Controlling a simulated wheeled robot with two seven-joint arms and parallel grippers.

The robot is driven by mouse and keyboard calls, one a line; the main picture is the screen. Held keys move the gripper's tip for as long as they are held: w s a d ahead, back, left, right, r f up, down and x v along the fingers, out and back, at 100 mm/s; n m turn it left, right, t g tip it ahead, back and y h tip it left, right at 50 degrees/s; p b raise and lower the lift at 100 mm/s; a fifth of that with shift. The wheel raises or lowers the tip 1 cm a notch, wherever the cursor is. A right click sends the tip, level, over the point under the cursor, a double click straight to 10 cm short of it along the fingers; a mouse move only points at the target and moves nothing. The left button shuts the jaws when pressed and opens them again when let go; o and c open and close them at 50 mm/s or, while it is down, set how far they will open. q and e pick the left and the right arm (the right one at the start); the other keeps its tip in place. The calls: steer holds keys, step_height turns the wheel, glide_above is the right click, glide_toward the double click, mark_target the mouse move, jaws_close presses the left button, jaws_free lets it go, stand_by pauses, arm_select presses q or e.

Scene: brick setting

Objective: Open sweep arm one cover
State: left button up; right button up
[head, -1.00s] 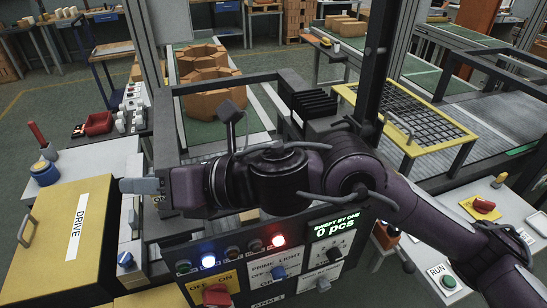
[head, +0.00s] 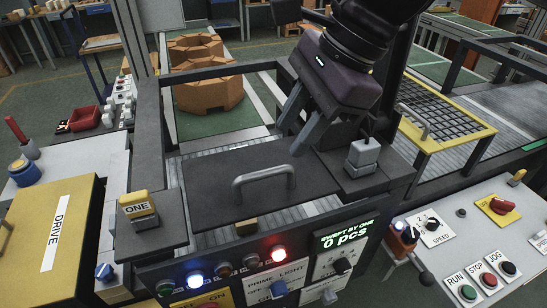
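A dark flat cover panel (head: 230,178) with a grey bar handle (head: 264,180) lies across the machine in the middle of the head view. A yellow block marked ONE (head: 138,206) stands at its left end. My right gripper (head: 298,136) hangs above and behind the panel's right part, pointing down. Its two grey fingers are apart with nothing seen between them. The gripper looks clear of the handle. My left gripper is not in view.
A grey block (head: 363,156) stands right of the cover. The front panel (head: 345,240) has lit buttons and a display reading 0 pcs. A yellow DRIVE box (head: 45,250) is at left, a RUN/STOP/JOG console (head: 480,250) at right. Brown octagonal parts (head: 208,92) sit behind.

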mark_target(267, 171)
steer(key=x, duration=0.7)
steer(key=shift+a+f+p, duration=0.1)
steer(key=shift+f+p, duration=0.05)
steer(key=shift+p, duration=0.25)
jaws_close()
